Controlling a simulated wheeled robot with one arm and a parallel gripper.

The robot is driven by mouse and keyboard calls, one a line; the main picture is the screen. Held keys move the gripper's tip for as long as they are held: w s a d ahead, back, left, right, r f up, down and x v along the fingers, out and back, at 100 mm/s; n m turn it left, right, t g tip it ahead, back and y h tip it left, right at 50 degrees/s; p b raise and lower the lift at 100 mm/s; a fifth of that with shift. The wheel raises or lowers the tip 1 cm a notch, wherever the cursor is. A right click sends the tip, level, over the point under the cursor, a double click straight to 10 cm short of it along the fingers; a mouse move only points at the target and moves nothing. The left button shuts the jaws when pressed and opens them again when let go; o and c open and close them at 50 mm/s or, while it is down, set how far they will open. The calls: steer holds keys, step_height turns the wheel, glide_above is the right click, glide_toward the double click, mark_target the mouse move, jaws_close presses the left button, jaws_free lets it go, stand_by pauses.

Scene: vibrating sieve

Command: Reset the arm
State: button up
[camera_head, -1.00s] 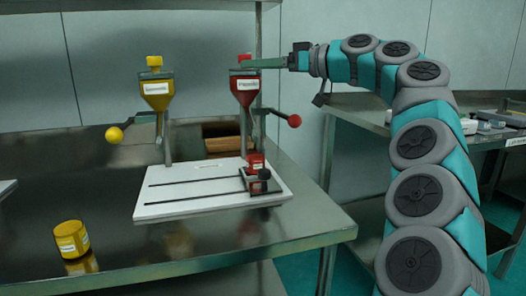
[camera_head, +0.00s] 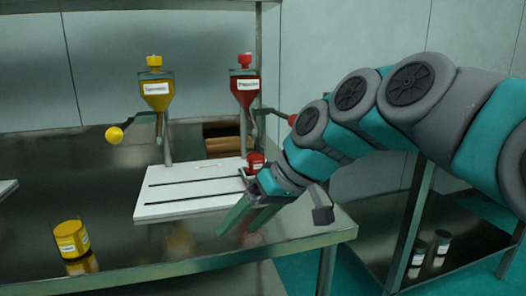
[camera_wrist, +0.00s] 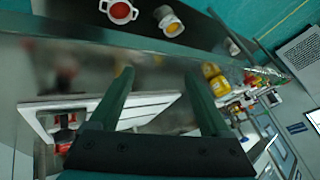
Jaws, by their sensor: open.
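My gripper (camera_head: 238,228) is low over the front right part of the metal table, in front of the white base plate, pointing down and to the left. Its two green fingers are apart with nothing between them; they also show in the wrist view (camera_wrist: 158,75). My arm comes in from the right, bent low across the picture. My wrist covers the right front corner of the plate and part of the red jar (camera_head: 256,161) under the red hopper.
A yellow hopper (camera_head: 157,94) and a red hopper (camera_head: 244,92) stand on the white plate (camera_head: 165,209). A yellow jar (camera_head: 71,239) stands at the table's front left. The wrist view shows a red-filled white container (camera_wrist: 119,12) beyond the table edge.

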steer(key=s+d+f+m+g+h, duration=0.2)
steer(key=s+d+f+m+h, duration=0.1)
steer(key=s+d+f, duration=0.6)
steer(key=s+d+f+m+g+h, duration=0.1)
steer(key=s+d+f+m+h, duration=0.3)
steer(key=s+d+f, duration=0.5)
steer(key=s+f, duration=0.4)
steer(key=shift+s+d+g, duration=0.2)
steer(key=shift+s+g, duration=0.2)
